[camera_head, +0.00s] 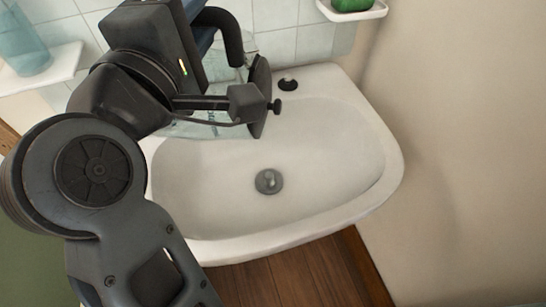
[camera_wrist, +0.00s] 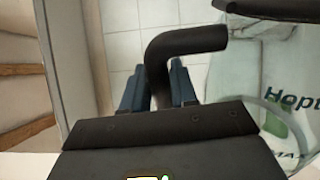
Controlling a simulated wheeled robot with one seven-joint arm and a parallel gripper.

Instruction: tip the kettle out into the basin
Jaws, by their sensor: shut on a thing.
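The kettle has a pale, see-through body (camera_head: 215,128) with printing on it and a black curved handle (camera_head: 228,32). It hangs tilted over the back left of the white basin (camera_head: 372,130), largely hidden behind my arm. In the wrist view the kettle body (camera_wrist: 275,85) is at the right, with green and dark lettering, and the handle (camera_wrist: 185,42) comes between my blue fingers. My gripper (camera_wrist: 158,85) is shut on the handle. The basin's bowl looks empty around its round drain (camera_head: 268,181). I see no stream of water.
A black tap fitting (camera_head: 288,84) sits on the basin's back rim. A shelf with a blue glass (camera_head: 22,45) is at the far left, and a soap dish with green soap (camera_head: 352,5) is at the top. A plain wall closes off the right side.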

